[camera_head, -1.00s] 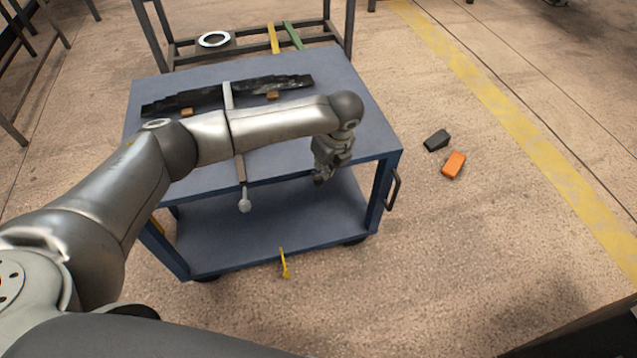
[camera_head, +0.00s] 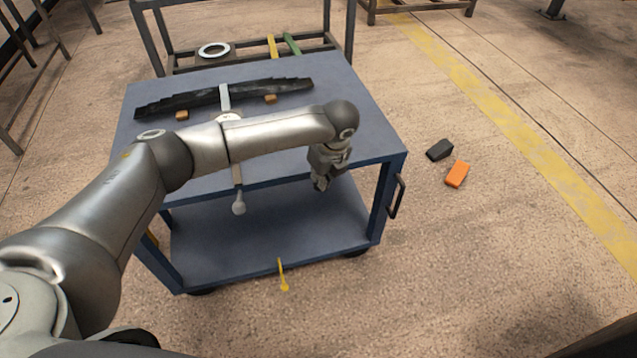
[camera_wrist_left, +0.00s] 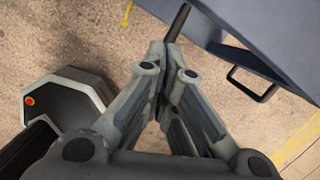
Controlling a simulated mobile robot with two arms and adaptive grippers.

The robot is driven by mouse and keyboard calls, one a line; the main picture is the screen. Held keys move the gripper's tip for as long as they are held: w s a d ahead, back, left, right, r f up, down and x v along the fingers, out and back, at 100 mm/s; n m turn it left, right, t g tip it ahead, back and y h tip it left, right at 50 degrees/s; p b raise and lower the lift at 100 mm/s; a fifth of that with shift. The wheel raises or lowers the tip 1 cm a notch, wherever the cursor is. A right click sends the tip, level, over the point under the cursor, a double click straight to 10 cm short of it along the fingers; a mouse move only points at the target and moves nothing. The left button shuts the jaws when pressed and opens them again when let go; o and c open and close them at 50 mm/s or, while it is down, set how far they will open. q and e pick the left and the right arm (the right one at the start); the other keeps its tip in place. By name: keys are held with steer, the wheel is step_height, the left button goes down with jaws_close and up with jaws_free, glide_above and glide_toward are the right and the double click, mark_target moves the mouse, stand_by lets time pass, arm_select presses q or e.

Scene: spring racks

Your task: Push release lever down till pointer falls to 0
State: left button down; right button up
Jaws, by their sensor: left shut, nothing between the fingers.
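A blue cart (camera_head: 370,140) stands ahead of me. A long grey bar with a pale ball knob (camera_head: 239,208) crosses its top and hangs past the front edge. A small yellow lever-like piece (camera_head: 283,275) sticks out at the lower shelf's front edge. I cannot tell for sure which is the release lever, and I make out no pointer or scale. My left gripper (camera_head: 320,184) is shut and empty, pointing down near the cart's front right, apart from knob and yellow piece. Its closed fingers (camera_wrist_left: 168,50) show in the left wrist view. My right gripper is not in view.
A dark leaf spring (camera_head: 225,97) lies on the cart top with small wooden blocks. A dark handle (camera_head: 397,196) juts from the cart's right side. A black block (camera_head: 440,150) and an orange block (camera_head: 457,174) lie on the open floor. A rack stands behind.

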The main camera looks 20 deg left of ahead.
arm_select(q)
steer(key=shift+a+f, duration=0.1)
steer(key=shift+f, duration=0.55)
steer(key=b+x, duration=0.1)
steer(key=x, duration=0.2)
steer(key=shift+f, duration=0.25)
steer(key=shift+s+d+r, duration=0.1)
steer(key=shift+d, duration=0.25)
steer(key=s+d+p, duration=0.1)
steer(key=s+d+r+p, duration=0.1)
steer(key=p, duration=0.1)
steer(key=shift+d+p, duration=0.25)
steer(key=shift+p, duration=0.05)
